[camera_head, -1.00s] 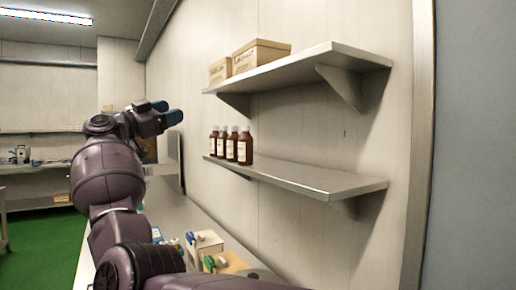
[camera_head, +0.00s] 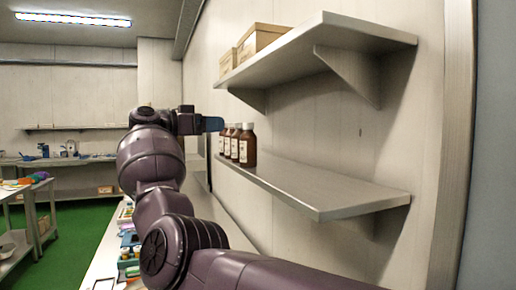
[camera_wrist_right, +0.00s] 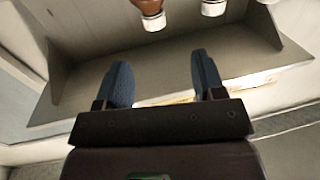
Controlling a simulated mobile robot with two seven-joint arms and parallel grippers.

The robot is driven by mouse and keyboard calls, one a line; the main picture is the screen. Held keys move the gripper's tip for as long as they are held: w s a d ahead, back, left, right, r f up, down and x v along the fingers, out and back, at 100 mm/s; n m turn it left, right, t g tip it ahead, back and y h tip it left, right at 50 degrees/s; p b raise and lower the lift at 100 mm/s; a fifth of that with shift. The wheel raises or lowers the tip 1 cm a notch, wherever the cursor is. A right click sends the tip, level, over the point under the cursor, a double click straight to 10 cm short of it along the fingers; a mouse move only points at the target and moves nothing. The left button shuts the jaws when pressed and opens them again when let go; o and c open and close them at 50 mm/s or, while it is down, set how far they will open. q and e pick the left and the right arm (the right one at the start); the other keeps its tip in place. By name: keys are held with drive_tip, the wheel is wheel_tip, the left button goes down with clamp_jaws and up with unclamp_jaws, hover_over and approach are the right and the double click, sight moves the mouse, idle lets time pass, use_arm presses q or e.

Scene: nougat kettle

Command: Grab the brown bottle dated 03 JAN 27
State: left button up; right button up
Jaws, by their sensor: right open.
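Several brown bottles with white caps and pale labels stand upright in a row at the left end of the lower shelf. The nearest brown bottle (camera_head: 247,147) shows its label, but the print is too small to read, so I cannot tell which is dated 03 JAN 27. My right gripper (camera_head: 213,124) is just left of the row, at about cap height. In the right wrist view my right gripper (camera_wrist_right: 160,60) is open and empty. A bottle cap (camera_wrist_right: 153,21) and another cap (camera_wrist_right: 213,7) show beyond its fingertips. My left gripper is not in view.
The lower shelf (camera_head: 330,190) is bare to the right of the bottles. The upper shelf (camera_head: 330,42) overhangs it and holds cardboard boxes (camera_head: 258,40). A bench with small items (camera_head: 128,250) runs below along the wall.

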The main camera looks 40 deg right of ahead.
sight(248, 126)
drive_tip(key=shift+s+d+f+p, duration=0.1)
drive_tip(key=shift+s+d, duration=0.15)
drive_tip(key=shift+d, duration=1.55)
drive_tip(key=shift+s+d+f+p, duration=0.1)
drive_tip(key=shift+s+d, duration=0.2)
drive_tip(key=shift+d, duration=1.45)
drive_tip(key=shift+s+d+f+p, duration=0.1)
drive_tip(key=shift+s+d, duration=0.15)
drive_tip(key=shift+d, duration=1.55)
drive_tip(key=shift+a, duration=0.1)
drive_tip(key=shift+c, duration=0.3)
clamp_jaws()
